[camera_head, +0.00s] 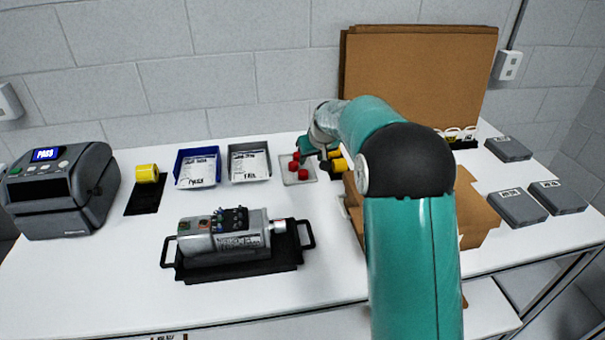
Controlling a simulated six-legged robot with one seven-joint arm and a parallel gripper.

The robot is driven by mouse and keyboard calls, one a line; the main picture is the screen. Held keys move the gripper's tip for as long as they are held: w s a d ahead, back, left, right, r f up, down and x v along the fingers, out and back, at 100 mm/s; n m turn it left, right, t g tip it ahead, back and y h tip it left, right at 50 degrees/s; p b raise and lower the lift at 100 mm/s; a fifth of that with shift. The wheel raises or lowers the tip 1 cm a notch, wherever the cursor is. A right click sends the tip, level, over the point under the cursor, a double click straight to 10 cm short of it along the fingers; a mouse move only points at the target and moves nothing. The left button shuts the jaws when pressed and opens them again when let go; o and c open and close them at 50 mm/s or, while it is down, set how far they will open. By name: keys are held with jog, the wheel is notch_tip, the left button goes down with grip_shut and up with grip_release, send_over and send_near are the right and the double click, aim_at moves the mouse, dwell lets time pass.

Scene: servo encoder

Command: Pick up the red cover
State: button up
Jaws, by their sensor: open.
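Several small red covers (303,173) sit on a small light grey tray (310,180) near the back middle of the table. They are close together, and one at the back is close to my gripper. My gripper (312,150) is at the tray's back right edge, small and partly hidden by my own teal arm. Its jaws are open, and I see no cover held in them. A grey cylindrical servo (225,238) with colored parts on top lies in a black handled tray (285,258) in front.
A blue bin (181,168) and a grey bin (232,165) with labels stand left of the covers. Cardboard (420,75) and grey boxes (517,207) are right. The front left table is clear.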

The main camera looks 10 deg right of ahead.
aim_at(303, 172)
jog(key=x, duration=0.5)
jog(key=shift+s+a+f, duration=0.1)
jog(key=shift+a+f, duration=0.05)
jog(key=x, duration=0.5)
jog(key=shift+a, duration=0.1)
jog(key=c, duration=0.7)
